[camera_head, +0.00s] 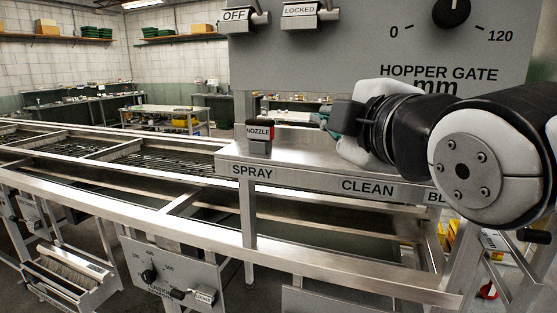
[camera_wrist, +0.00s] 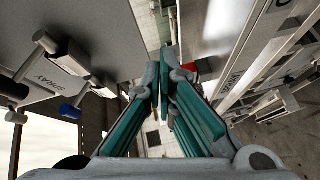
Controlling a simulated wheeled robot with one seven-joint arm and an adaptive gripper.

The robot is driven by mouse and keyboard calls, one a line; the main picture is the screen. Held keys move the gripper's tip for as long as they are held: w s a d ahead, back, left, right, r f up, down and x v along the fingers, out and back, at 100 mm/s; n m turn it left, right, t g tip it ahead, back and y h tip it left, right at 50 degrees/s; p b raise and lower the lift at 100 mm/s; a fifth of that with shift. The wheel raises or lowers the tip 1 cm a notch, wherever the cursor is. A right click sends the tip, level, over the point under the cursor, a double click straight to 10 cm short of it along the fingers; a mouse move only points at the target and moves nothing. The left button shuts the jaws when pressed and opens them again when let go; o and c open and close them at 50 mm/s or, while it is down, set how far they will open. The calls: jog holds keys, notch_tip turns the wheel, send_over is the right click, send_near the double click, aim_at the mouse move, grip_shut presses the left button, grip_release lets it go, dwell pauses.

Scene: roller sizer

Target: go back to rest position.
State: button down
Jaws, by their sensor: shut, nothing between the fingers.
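My gripper (camera_wrist: 163,85) is shut and empty in the wrist view, its teal-lined fingers meeting at the middle. In the head view my gripper (camera_head: 324,120) is partly seen at the end of my arm, in front of the grey panel and above the shelf labelled SPRAY and CLEAN (camera_head: 310,176). A red patch also shows beside the fingers in the wrist view (camera_wrist: 190,67).
The panel (camera_head: 350,52) carries a switch at OFF (camera_head: 236,15), one at LOCKED (camera_head: 300,10) and a black HOPPER GATE dial (camera_head: 452,10). The roller sizer's metal frame (camera_head: 130,205) spans the left and front. A lower control box (camera_head: 170,275) and a brush unit (camera_head: 70,270) hang below.

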jog(key=s+d+f+m+g+h, duration=0.2)
jog(key=s+d+f+m+g, duration=0.3)
jog(key=s+f+m, duration=0.3)
jog(key=s+d+f+m+g+h, duration=0.2)
jog(key=s+d+f+m+g, duration=0.4)
jog(key=s+f+m, duration=0.2)
notch_tip(320, 180, down, 4)
jog(key=shift+d+m, duration=0.4)
jog(key=shift+m, duration=0.6)
